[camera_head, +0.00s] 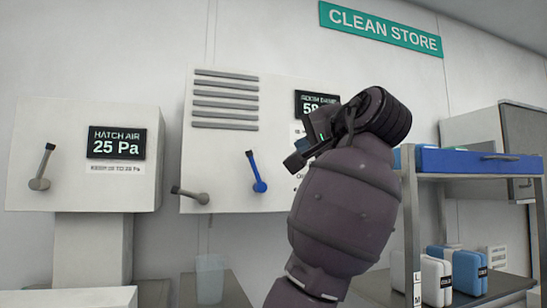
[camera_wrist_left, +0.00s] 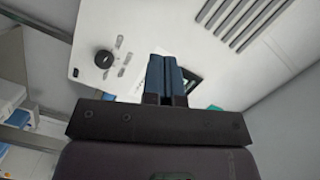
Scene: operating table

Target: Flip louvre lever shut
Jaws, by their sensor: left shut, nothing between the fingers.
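A white wall box (camera_head: 225,140) carries louvre slats (camera_head: 225,98). Below them are a grey lever (camera_head: 190,195), tilted with its dark tip to the left, and a blue lever (camera_head: 257,172), leaning up and slightly left. I cannot tell from labels which is the louvre lever. My left gripper (camera_head: 295,160) is in front of the box, right of the blue lever and apart from it in the picture. In the wrist view its blue fingers (camera_wrist_left: 165,76) are together and empty, with the slats (camera_wrist_left: 240,18) at upper right. My right gripper is not in view.
A hatch-air box (camera_head: 85,150) with another grey lever (camera_head: 41,167) stands left, its display reading 25 Pa. My left arm hides part of the room display (camera_head: 312,101). A shelf rack (camera_head: 470,176) with blue and white packs stands right. A round black knob (camera_wrist_left: 104,58) shows in the wrist view.

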